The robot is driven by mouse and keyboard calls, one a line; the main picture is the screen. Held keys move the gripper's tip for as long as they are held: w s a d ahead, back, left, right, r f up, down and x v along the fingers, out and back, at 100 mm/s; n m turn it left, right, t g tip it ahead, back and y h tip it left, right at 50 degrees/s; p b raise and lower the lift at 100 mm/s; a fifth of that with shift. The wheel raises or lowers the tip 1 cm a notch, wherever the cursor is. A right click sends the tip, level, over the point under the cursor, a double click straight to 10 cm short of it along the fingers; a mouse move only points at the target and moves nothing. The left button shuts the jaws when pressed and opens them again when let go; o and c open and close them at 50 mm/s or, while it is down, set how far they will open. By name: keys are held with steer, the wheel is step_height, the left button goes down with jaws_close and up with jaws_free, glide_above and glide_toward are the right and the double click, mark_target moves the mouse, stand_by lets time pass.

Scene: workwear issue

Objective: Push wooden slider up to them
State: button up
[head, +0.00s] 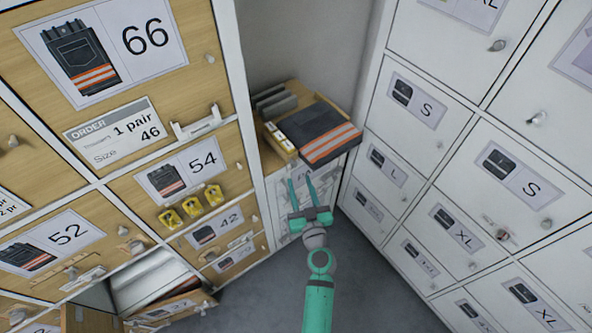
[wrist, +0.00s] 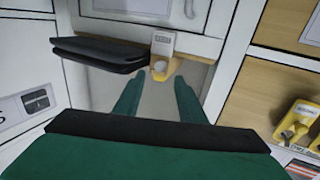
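My gripper (head: 300,182) is open and empty, its fingers pointing at the shelf in the corner. Contact with the fingers is not visible.
Wooden lockers (head: 75,190) with labels and yellow tags stand at the left. White lockers (head: 480,120) with knobs stand at the right. A lower drawer (head: 170,308) at the left is pulled out. Grey blocks (head: 272,100) stand behind the slider. Open floor (head: 385,285) lies between the lockers.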

mark_target(294, 166)
steer(key=x, duration=0.6)
steer(key=shift+w, duration=0.25)
steer(key=shift+c, duration=0.2)
jaws_close()
